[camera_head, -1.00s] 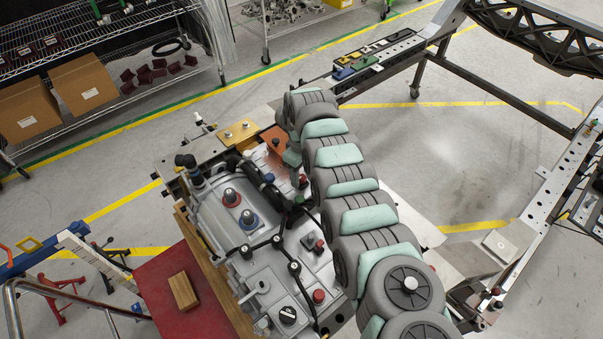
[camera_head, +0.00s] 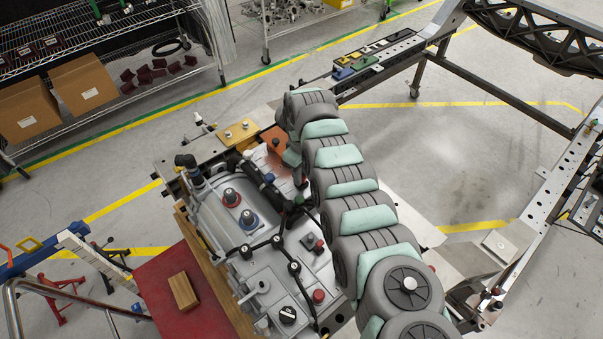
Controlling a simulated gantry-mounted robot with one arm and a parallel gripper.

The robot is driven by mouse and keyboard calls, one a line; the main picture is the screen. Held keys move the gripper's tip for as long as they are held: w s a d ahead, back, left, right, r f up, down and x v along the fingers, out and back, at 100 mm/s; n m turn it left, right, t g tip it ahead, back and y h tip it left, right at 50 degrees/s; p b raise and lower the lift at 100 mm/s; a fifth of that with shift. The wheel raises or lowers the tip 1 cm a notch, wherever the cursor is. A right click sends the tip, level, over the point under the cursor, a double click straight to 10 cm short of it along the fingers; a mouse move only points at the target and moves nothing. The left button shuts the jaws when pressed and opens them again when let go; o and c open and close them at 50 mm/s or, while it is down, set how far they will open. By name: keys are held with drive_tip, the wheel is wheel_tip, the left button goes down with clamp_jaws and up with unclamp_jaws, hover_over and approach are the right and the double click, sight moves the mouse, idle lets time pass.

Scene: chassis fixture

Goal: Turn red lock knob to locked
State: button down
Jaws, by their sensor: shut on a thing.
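My arm reaches from the bottom right over the grey housing (camera_head: 262,262). My gripper (camera_head: 270,188), dark and partly hidden by my arm, is low over the upper part of the housing. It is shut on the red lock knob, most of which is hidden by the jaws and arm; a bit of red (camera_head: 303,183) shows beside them. I cannot read the knob's angle.
A red cap (camera_head: 319,296) and a black round knob (camera_head: 288,315) sit low on the housing, near black hoses. A red table (camera_head: 160,272) with a wooden block (camera_head: 183,292) stands at the left. An orange plate (camera_head: 272,142) lies behind the gripper.

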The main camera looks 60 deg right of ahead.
drive_tip(key=shift+w+r, duration=0.1)
drive_tip(key=m+p, duration=0.1)
drive_tip(key=m, duration=0.2)
drive_tip(key=shift+a, duration=0.1)
drive_tip(key=m, duration=0.5)
drive_tip(key=shift+m+b, duration=0.3)
drive_tip(key=shift+b, duration=0.1)
drive_tip(key=m+b, duration=0.2)
drive_tip(key=m, duration=0.1)
drive_tip(key=m+b, duration=0.1)
drive_tip(key=shift+f+m, duration=0.3)
drive_tip(key=shift+r+m+b, duration=0.2)
drive_tip(key=shift+m+b, duration=1.6)
drive_tip(key=shift+m, duration=0.4)
drive_tip(key=c, duration=1.1)
unclamp_jaws()
drive_tip(key=shift+c, duration=0.2)
